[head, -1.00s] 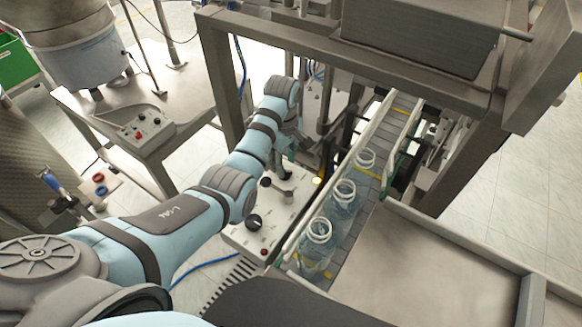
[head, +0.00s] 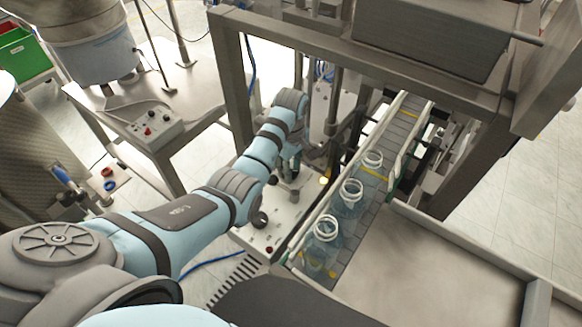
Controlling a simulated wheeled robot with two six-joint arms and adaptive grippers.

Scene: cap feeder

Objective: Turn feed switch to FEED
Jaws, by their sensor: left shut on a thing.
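The control panel (head: 283,220) is a pale box beside the conveyor, with dark knobs and small coloured buttons on its top. My left gripper (head: 291,169) is over the far part of this panel, low at its surface. It is shut on a dark control there, which I take to be the feed switch; the fingers and wrist largely hide it, and its pointer and label cannot be read. A black knob (head: 259,220) shows nearer, partly beside my forearm. My right gripper is not in view.
Clear bottles (head: 348,198) stand in a row on the conveyor (head: 338,262), right of the panel. A steel frame (head: 233,85) rises behind my wrist. A second control box (head: 157,130) sits on the table at left. A steel tray (head: 440,265) fills the lower right.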

